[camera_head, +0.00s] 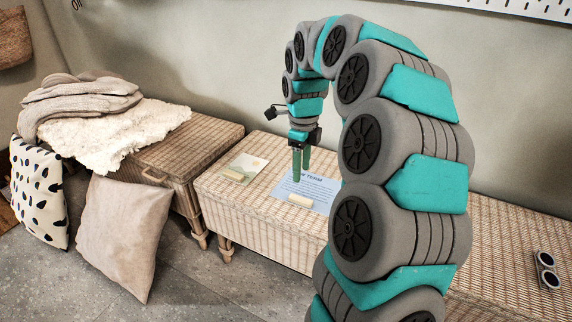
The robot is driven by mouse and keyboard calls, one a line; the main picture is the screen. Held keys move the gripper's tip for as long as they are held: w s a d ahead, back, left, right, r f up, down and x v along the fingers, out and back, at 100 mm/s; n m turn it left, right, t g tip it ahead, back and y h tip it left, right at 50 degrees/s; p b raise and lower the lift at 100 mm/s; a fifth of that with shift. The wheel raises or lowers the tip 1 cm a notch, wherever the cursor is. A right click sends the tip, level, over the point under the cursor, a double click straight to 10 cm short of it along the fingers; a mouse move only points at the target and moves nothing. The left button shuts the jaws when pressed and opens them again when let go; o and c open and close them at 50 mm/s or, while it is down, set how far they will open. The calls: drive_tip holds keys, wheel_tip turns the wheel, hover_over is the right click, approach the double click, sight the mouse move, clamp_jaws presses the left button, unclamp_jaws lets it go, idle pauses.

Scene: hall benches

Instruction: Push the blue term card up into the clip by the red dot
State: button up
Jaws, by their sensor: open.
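The blue term card (318,189) lies flat on the wicker bench (225,203), with "TERM" partly readable along its top. A small cream block (299,200) rests on its lower left edge. My gripper (301,178) points down over the card's left part, its green fingers open and covering some of the print. I cannot tell whether the fingertips touch the card. My arm hides the bench to the right of the card. No clip and no red dot can be made out.
A pale green and white card (246,167) with another cream block (232,175) lies left of the blue card. Sunglasses (546,269) lie at far right. A blanket (118,135) and cushions (122,232) are at left. A white rail (505,7) is high on the wall.

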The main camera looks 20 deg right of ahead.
drive_tip(key=b, duration=0.1)
hover_over(300, 198)
drive_tip(key=shift+s+f, duration=0.1)
drive_tip(key=shift+f, duration=2.7)
drive_tip(key=shift+f+b, duration=1.3)
drive_tip(key=shift+f, duration=0.9)
clamp_jaws()
drive_tip(key=shift+r, duration=0.1)
drive_tip(key=shift+r+p, duration=0.8)
drive_tip(key=shift+r, duration=3.15)
